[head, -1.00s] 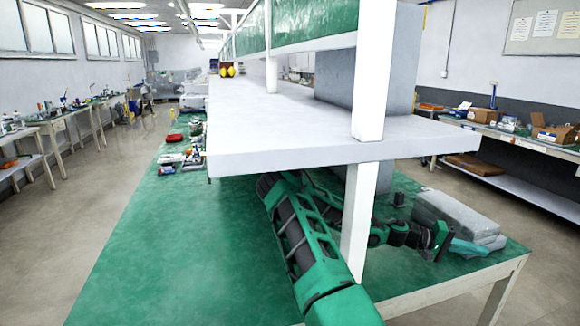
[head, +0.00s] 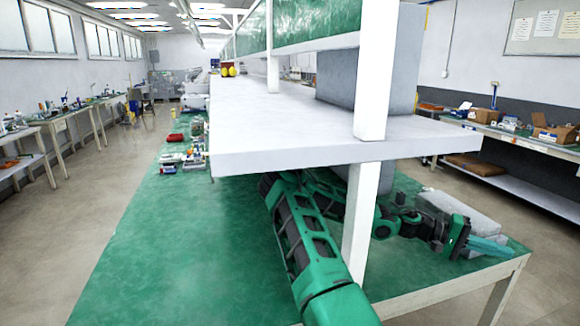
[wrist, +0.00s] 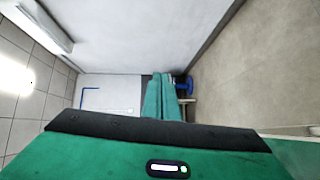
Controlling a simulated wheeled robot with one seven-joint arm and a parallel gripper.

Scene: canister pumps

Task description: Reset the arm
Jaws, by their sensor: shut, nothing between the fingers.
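My green arm reaches under the white shelf and passes behind the white post. My gripper (head: 505,248) shows to the right of the post, near the right end of the green table. Its teal fingers point to the right, beside a grey block. In the wrist view my gripper (wrist: 165,76) has its two teal fingers together with nothing held between them. The part of my arm behind the post and under the shelf is hidden.
The white shelf (head: 300,146) and white post (head: 357,220) stand close to my arm. A grey block (head: 462,212) lies on the green table (head: 150,250) near my gripper. Small items, including a red one (head: 176,138), lie at the table's far left. The table's front left is clear.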

